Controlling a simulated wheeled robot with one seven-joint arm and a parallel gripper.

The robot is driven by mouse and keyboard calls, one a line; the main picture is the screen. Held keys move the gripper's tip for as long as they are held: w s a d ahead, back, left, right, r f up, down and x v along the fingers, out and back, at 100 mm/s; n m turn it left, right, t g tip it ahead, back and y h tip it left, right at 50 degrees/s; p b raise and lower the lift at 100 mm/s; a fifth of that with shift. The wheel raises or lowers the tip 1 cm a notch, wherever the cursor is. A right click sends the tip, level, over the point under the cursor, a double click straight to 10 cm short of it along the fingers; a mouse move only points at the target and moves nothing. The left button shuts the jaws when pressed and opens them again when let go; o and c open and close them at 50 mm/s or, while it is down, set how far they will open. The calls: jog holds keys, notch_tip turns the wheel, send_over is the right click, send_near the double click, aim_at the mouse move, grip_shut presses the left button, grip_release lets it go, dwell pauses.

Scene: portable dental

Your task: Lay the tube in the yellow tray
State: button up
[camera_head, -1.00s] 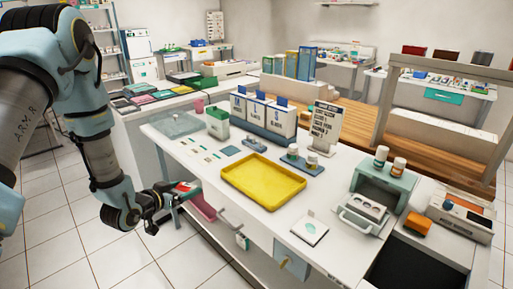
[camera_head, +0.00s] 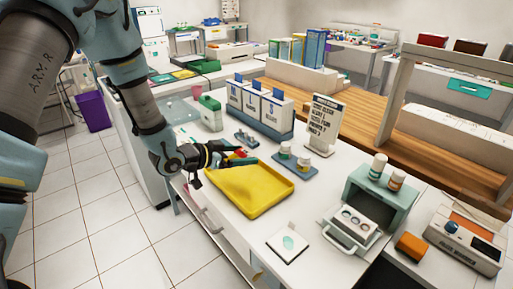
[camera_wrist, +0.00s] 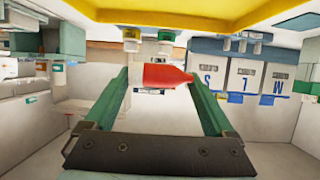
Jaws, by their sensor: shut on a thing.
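The yellow tray (camera_head: 245,193) lies flat on the white counter, and its bare floor shows in the head view. In the wrist view, part of the tray (camera_wrist: 190,18) fills the top edge. My gripper (camera_head: 238,156) is over the tray's far left part in the head view. It is shut on the tube, whose red part (camera_wrist: 166,76) shows between the green fingers in the wrist view. Only a small red bit of the tube shows in the head view. The tube appears held above the tray, apart from its floor.
White boxes marked with letters (camera_head: 262,108) stand behind the tray. Small bottles on a blue stand (camera_head: 294,160) are at its right, near an upright sign (camera_head: 321,125). A white square pad (camera_head: 288,242) and a green device (camera_head: 372,203) lie to the front right.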

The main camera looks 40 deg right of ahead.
aim_at(244, 183)
jog(key=shift+d+f, duration=0.15)
jog(key=shift+d, duration=0.15)
jog(key=shift+f+b, duration=2.95)
jog(key=shift+f, duration=1.05)
jog(key=o, duration=1.2)
jog(key=shift+a+r, duration=0.1)
